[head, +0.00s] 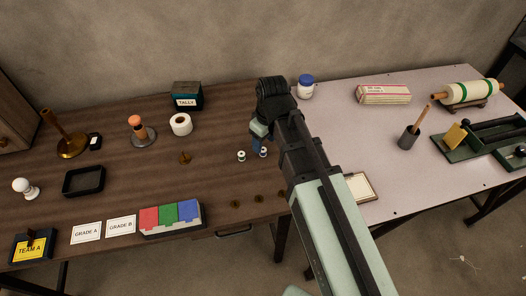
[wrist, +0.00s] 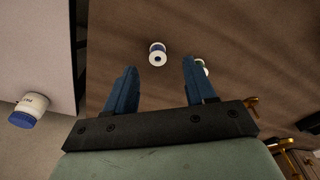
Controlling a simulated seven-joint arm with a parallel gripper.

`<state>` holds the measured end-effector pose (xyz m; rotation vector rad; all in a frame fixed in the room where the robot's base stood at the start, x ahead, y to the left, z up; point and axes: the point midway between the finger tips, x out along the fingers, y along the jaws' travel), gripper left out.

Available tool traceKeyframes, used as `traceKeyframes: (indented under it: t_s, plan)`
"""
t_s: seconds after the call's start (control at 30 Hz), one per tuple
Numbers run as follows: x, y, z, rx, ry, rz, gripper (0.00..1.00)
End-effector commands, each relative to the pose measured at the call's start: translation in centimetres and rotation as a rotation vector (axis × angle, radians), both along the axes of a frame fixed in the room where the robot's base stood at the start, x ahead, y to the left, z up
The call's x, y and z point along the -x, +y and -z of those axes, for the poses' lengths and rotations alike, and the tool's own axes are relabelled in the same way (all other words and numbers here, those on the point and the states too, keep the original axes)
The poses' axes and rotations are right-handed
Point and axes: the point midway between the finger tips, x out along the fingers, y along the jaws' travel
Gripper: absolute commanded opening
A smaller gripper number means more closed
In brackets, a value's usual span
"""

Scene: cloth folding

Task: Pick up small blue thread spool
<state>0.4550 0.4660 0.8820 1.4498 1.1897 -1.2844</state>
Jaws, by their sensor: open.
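A small spool with white ends and what looks like blue thread (wrist: 157,54) shows in the wrist view, just beyond and between the fingertips. It also shows in the head view (head: 263,152), upright on the brown table close beside my gripper. My gripper (wrist: 160,65) is open, with its two blue fingers apart and nothing held. In the head view my gripper (head: 257,143) is mostly hidden by my arm. A second small spool (head: 241,155) stands just left of the first. In the wrist view this second spool (wrist: 203,68) is partly hidden behind the right finger.
A white jar with a blue lid (head: 306,88) stands on the pale table (head: 345,130) beyond my arm. A white roll (head: 181,125) and a small brass piece (head: 185,157) stand to the left. Several small brass discs (head: 259,198) lie near the front edge.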

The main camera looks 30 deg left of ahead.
Motion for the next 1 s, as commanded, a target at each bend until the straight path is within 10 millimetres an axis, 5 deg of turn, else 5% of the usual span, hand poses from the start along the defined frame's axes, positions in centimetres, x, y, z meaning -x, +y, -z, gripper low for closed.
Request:
traceKeyframes:
  t_s: [0.4, 0.73, 1.0]
  plan:
    - [-0.4, 0.5, 4.1, 0.0, 0.001, 0.0, 0.55]
    - [-0.4, 0.6, 4.7, -0.002, 0.0, 0.0, 0.55]
    - [-0.4, 0.6, 4.6, -0.002, 0.0, 0.0, 0.29]
